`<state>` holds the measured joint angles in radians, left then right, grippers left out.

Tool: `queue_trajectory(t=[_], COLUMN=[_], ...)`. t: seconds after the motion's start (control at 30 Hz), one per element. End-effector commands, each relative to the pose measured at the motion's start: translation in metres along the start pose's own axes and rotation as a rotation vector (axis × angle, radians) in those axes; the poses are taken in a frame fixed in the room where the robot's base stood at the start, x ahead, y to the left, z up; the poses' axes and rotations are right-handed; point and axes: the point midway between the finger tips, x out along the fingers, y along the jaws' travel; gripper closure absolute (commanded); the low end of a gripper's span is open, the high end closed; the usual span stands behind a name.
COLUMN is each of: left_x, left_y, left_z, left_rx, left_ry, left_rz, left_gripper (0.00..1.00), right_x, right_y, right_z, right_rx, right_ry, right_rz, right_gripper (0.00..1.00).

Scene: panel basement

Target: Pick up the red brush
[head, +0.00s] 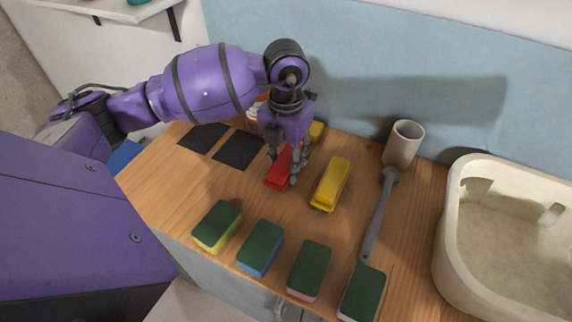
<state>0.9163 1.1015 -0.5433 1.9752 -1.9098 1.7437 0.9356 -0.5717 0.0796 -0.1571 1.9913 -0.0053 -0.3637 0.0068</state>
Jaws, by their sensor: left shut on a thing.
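The red brush (277,177) lies on the wooden counter (206,182), in the middle of the head view. My left gripper (288,170) points down over it from above, with its fingers shut on the brush. The fingers and wrist hide part of the brush. I cannot tell whether the brush touches the counter. A yellow brush (331,184) lies just to the right of the gripper. My right gripper is not in view.
Several sponges, such as the green and blue one (260,248), line the front edge. A grey wrench (376,222) and a beige cup (403,145) are to the right, beside a sink (448,235). Black squares (239,150) lie at the back left. A blue wall (400,60) stands behind.

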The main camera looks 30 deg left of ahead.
Motion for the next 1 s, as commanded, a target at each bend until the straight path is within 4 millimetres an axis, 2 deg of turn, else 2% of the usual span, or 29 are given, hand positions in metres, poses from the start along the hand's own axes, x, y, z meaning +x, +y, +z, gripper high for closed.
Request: queue_trajectory(t=[0.1,0.37,0.53,0.63,0.93,1.0], left_x=[-0.001,-0.004,-0.018,-0.035,-0.093,-0.099], left_y=[0.000,0.000,0.000,0.000,-0.012,-0.016], left_z=[0.000,0.001,0.001,0.001,-0.049,-0.066], left_rx=[0.000,0.000,-0.001,0.000,0.003,0.006], left_ry=[-0.001,-0.002,-0.004,-0.005,-0.006,-0.003], left_rz=[0.000,0.000,-0.001,0.000,0.001,0.001], left_gripper=[0.94,0.94,0.94,0.94,0.94,0.94], right_x=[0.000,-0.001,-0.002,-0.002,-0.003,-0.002], right_y=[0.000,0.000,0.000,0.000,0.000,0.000], right_z=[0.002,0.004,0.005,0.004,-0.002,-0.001], right_rx=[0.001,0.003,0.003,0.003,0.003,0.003], right_ry=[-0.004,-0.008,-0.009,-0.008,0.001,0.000], right_rz=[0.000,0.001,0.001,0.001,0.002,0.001], right_gripper=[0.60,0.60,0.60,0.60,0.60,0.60])
